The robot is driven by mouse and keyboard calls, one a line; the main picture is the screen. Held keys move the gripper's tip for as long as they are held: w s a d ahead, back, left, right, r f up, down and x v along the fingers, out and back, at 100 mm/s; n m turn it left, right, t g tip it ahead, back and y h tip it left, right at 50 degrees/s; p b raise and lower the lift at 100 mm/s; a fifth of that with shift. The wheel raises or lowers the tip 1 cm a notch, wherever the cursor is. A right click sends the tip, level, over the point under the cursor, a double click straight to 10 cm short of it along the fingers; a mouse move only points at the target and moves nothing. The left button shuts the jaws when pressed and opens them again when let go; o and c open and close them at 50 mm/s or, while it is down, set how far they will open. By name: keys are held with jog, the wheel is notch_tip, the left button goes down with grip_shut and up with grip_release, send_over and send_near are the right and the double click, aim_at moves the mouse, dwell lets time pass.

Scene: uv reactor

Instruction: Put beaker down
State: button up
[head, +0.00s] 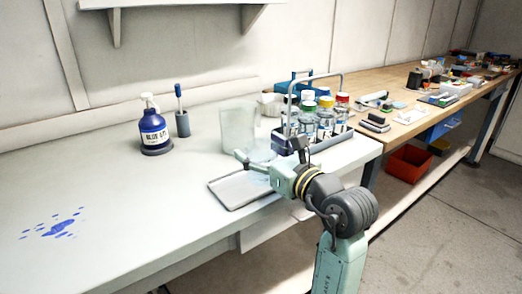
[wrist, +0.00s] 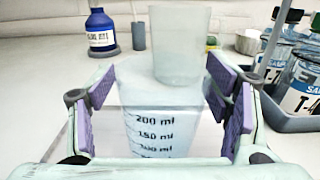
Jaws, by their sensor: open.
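A clear beaker (wrist: 155,128) with dark marks reading 200 ml and 150 ml stands between the fingers of my gripper (wrist: 163,88) in the wrist view. The purple pads are spread, with a gap visible on each side of the beaker. In the head view my gripper (head: 268,152) is open over the front of the bench, above the far end of a pale shallow tray (head: 232,192). The beaker's base is hidden, so I cannot tell exactly what it rests on.
A larger translucent vessel (head: 238,122) stands just behind; it also shows in the wrist view (wrist: 181,40). A rack of capped bottles (head: 335,141) is close on the right. A blue bottle (head: 154,131) and blue spill (head: 60,229) are left. The bench between is clear.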

jog(key=shift+r, duration=0.25)
jog(key=b+v, duration=0.1)
jog(key=v, duration=1.1)
jog(key=shift+b, duration=0.4)
jog(key=shift+a, duration=0.1)
